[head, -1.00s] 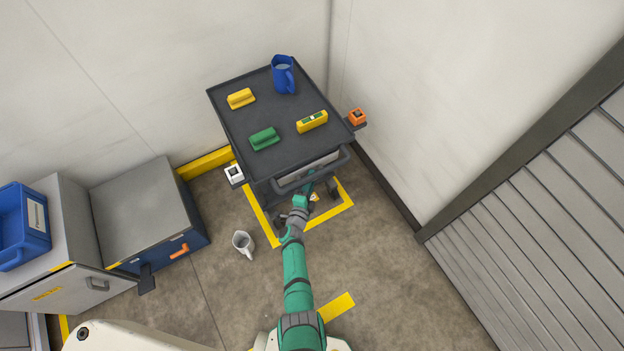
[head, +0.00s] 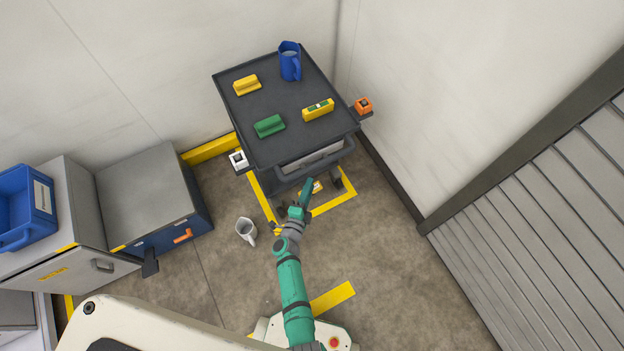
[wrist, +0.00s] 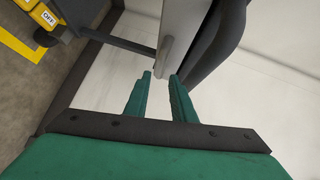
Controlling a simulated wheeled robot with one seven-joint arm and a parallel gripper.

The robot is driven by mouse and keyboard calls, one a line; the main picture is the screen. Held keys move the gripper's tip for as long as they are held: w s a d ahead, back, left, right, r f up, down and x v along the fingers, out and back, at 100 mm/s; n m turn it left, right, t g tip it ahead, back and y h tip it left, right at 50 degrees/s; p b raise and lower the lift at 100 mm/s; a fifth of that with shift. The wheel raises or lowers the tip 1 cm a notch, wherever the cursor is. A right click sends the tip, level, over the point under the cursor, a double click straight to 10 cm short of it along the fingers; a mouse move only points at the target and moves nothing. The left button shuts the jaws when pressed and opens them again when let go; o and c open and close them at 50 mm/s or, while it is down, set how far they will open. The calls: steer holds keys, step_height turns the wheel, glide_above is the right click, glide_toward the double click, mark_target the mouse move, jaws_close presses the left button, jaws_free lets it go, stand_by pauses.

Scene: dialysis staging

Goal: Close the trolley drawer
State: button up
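The dark grey trolley (head: 236,112) stands in the wall corner. Its light grey drawer front (head: 312,158) shows below the top, behind the dark push handle (head: 345,150); I cannot tell how far out the drawer is. In the wrist view the light panel, which looks like the drawer front (wrist: 180,30), is just beyond my fingertips, with the curved dark handle (wrist: 222,40) to its right. My gripper (head: 307,184) is low in front of the trolley's near side. In the wrist view my gripper (wrist: 161,78) has its green fingers apart with nothing between them. Contact with the panel is unclear.
On the trolley top are a blue jug (head: 290,62), a yellow block (head: 246,85), a green block (head: 269,126) and a yellow level (head: 318,110). A white mug (head: 246,231) stands on the floor left of my arm. Grey cabinets (head: 145,195) are left; a slatted shutter (head: 540,210) is right.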

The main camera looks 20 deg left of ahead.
steer(key=shift+s+r, duration=0.1)
steer(key=shift+s, duration=0.45)
